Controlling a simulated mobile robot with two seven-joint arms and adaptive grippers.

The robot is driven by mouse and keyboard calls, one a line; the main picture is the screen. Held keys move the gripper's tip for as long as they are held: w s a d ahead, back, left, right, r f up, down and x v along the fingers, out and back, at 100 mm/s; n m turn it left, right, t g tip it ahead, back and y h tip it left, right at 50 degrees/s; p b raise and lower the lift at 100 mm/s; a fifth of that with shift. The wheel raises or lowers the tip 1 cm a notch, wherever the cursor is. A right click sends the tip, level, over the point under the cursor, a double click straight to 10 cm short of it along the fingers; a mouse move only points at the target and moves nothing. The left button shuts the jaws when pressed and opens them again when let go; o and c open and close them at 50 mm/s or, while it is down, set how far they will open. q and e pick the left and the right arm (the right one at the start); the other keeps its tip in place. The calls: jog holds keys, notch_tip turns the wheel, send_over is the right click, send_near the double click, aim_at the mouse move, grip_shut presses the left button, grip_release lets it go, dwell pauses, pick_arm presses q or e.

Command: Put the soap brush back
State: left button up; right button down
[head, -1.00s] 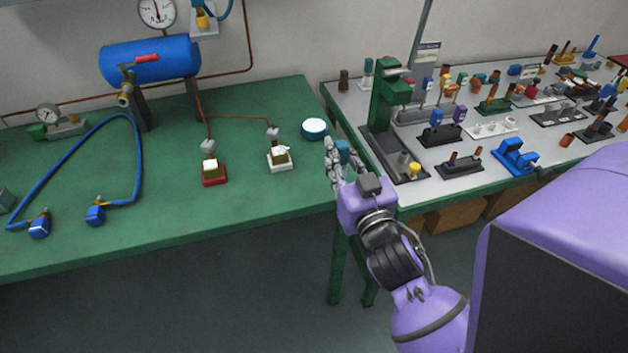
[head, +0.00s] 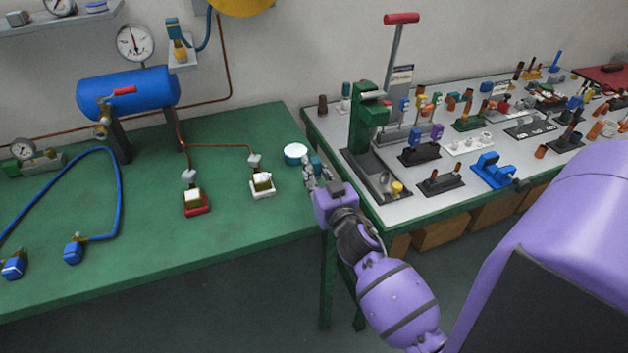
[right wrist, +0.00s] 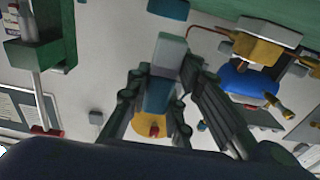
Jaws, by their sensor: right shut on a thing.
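The soap brush (right wrist: 158,95), a teal-blue piece with a grey block at one end, is between the fingers of my right gripper (right wrist: 160,88) in the right wrist view. In the head view my right gripper (head: 314,173) is at the right end of the green table, shut on the brush, whose teal part (head: 317,163) shows by the fingers. A round blue pot with a white top (head: 294,154) stands on the table just left of and behind the gripper, apart from it. My left gripper is not in view.
The green table (head: 130,220) carries a blue tank (head: 128,92), a hose, and red and white small bases. A grey table (head: 440,190) on the right is crowded, with a green press (head: 366,122) nearest my gripper. The green table's front middle is clear.

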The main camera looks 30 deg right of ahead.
jog(key=shift+w+f, duration=0.25)
jog(key=shift+f, duration=0.05)
notch_tip(320, 180, down, 3)
jog(key=shift+r+b, duration=0.1)
jog(key=shift+b, duration=0.25)
jog(key=shift+f, duration=0.2)
jog(key=shift+r, duration=0.15)
jog(key=shift+f, duration=0.25)
jog(key=c, duration=1.6)
grip_release()
jog(key=shift+o, duration=0.2)
jog(key=shift+r, duration=0.1)
